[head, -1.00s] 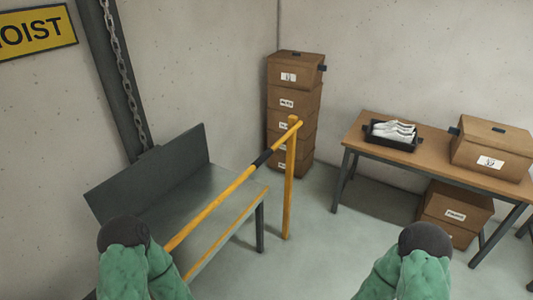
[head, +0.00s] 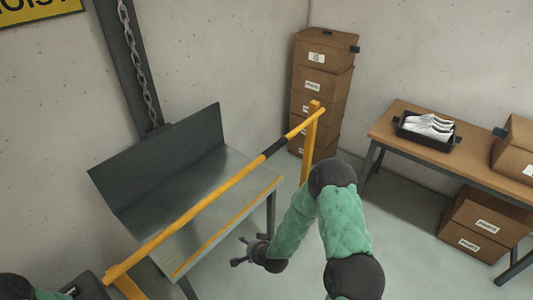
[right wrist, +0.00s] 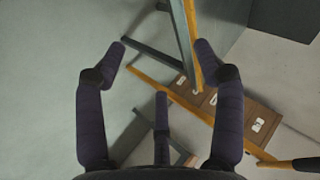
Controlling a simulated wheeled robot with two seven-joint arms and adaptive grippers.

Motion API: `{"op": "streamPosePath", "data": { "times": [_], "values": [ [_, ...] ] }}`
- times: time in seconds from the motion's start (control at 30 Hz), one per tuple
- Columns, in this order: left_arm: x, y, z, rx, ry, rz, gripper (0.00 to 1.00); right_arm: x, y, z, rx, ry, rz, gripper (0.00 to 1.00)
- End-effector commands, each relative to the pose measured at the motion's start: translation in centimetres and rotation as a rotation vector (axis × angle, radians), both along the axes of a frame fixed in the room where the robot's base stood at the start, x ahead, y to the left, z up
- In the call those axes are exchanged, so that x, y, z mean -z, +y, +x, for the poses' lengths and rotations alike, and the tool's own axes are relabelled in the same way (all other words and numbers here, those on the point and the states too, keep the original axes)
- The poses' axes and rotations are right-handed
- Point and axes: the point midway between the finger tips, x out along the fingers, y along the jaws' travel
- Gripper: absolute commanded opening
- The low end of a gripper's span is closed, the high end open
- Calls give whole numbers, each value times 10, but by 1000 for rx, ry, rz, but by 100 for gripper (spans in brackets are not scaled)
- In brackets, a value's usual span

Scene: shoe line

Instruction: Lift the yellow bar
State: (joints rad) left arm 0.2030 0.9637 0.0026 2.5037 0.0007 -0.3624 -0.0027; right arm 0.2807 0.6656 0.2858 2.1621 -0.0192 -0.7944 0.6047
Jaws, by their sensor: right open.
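The yellow bar (head: 215,193) runs slantwise in the head view, from the lower left up to a yellow post (head: 308,150) at the far right end. It has a black grip section (head: 275,148) and passes above a grey metal table. Its black section also shows at the lower right edge of the right wrist view (right wrist: 306,164). My right gripper (head: 240,252) is open and empty, to the right of the table and apart from the bar. Its spread fingers show in the right wrist view (right wrist: 161,46). My left gripper is not in view; only part of that arm shows at the lower left.
The grey table (head: 222,170) has an upright back panel and a yellow front edge (head: 225,228). A chain (head: 140,70) hangs at the wall. Stacked cartons (head: 322,85) stand behind the post. A wooden table (head: 390,130) at right holds a black tray (head: 428,142) of white shoes.

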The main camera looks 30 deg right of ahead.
Motion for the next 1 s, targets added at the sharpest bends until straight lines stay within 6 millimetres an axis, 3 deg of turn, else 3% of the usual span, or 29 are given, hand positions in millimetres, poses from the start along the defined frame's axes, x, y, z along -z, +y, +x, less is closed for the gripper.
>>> {"op": "streamPosePath", "data": {
  "times": [0.03, 0.1, 0.2, 0.3, 0.4, 0.5, 0.67, 1.0],
  "values": [
    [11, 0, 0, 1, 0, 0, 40, -21, -32, 33, 135, -133, 39, 69],
    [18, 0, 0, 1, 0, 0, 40, -59, -71, 68, 296, -316, 113, 69],
    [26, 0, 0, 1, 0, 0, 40, -115, -119, 98, 463, -560, 227, 69],
    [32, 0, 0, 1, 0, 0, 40, -163, -155, 109, 562, -759, 330, 69],
    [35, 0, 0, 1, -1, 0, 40, -197, -178, 112, 610, -898, 406, 69],
    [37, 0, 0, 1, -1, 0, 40, -215, -189, 112, 630, -973, 449, 69],
    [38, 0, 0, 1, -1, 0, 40, -223, -197, 121, 636, -1001, 467, 69],
    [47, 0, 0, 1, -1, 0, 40, -230, -217, 173, 634, -997, 466, 69]
  ]
}}
